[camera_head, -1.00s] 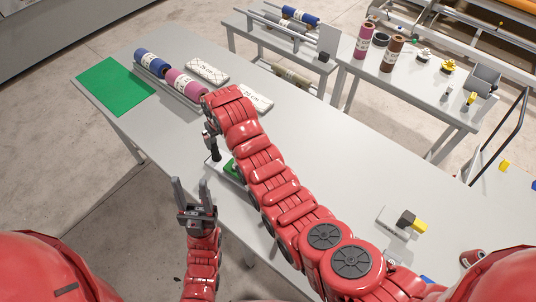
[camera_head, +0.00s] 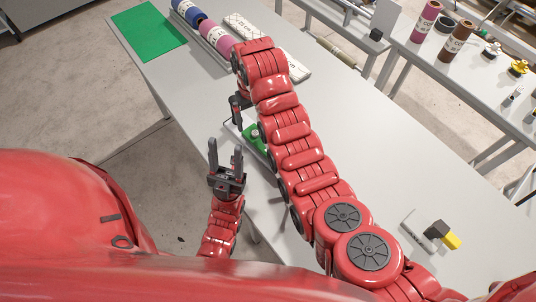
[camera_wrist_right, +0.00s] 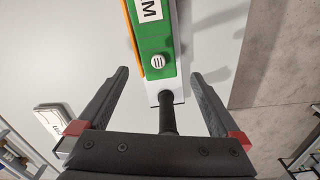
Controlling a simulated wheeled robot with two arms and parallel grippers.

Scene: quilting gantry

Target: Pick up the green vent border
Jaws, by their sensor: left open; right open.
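The green vent border (camera_wrist_right: 153,36) shows in the right wrist view as a green strip with an orange edge, a white label and a round slotted vent. It lies on a white base with a black rod-like part towards me. In the head view the green piece (camera_head: 251,138) is partly hidden behind my right arm. My right gripper (camera_wrist_right: 160,73) is open, its fingers either side of the strip's near end; I cannot tell their height above it. In the head view my right gripper (camera_head: 238,105) is partly hidden by its wrist. My left gripper (camera_head: 225,150) is open and empty near the table's front edge.
The grey table (camera_head: 345,150) has free room right of my right arm. A green mat (camera_head: 148,30), blue roll (camera_head: 188,14), pink roll (camera_head: 216,40) and white packets (camera_head: 290,64) lie at its far end. A yellow-and-black item (camera_head: 441,233) sits at right.

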